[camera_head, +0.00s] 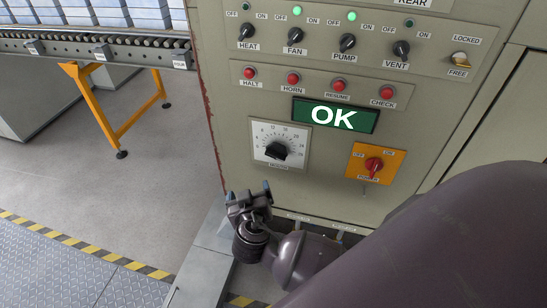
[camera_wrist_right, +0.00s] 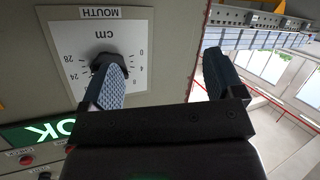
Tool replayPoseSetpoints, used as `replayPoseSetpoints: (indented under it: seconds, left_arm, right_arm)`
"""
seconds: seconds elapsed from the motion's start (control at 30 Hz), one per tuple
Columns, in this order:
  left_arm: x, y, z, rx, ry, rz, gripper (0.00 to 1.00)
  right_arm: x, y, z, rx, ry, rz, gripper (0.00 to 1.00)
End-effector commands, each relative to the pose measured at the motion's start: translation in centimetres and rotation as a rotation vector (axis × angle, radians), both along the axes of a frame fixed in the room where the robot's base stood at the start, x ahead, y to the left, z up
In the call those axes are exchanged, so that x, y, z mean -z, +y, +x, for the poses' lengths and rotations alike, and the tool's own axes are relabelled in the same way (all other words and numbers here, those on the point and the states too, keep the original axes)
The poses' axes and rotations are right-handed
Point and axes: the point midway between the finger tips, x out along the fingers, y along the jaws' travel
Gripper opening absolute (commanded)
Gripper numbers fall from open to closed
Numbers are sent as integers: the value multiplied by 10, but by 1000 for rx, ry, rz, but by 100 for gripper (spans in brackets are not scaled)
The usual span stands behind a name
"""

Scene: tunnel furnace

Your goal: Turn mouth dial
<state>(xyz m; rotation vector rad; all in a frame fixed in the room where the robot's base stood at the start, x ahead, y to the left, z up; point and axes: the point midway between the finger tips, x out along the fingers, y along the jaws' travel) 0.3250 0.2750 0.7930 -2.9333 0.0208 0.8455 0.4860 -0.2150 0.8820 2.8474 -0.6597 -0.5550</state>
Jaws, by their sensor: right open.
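The mouth dial is a black knob (camera_head: 277,151) on a white scale plate (camera_head: 263,134) marked in cm, low on the beige control panel. My right gripper (camera_head: 249,192) is just below and left of the dial in the head view, open and empty. In the right wrist view the knob (camera_wrist_right: 108,64) shows upside down on its plate (camera_wrist_right: 138,72). There, one finger of my right gripper (camera_wrist_right: 158,78) overlaps the knob's lower edge, and the other finger is past the panel's edge. I cannot tell whether the finger touches the knob. My left gripper is not in view.
A green OK display (camera_head: 335,115) sits above the dial. A red rotary power switch (camera_head: 374,164) on an orange plate is to its right. Several red buttons and black knobs fill the panel above. A roller conveyor (camera_head: 100,47) stands at the left, with open floor below it.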

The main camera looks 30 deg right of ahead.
Motion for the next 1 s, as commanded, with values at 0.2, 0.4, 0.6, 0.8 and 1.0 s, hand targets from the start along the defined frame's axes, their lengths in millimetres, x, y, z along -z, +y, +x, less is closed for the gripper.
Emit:
replayPoseSetpoints:
  seconds: [0.2, 0.4, 0.6, 0.8, 1.0]
  left_arm:
    - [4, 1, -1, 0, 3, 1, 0]
    - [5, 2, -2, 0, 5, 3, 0]
    - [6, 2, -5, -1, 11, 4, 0]
    - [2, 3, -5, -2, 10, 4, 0]
    - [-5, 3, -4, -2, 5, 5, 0]
  right_arm:
    - [-25, -16, -9, 266, -295, 81, 87]
    - [-38, -26, -22, 404, -507, 169, 87]
    - [-42, -31, -25, 440, -577, 201, 87]
    - [-44, -48, -11, 440, -579, 198, 87]
    - [-44, -74, 12, 438, -578, 197, 87]
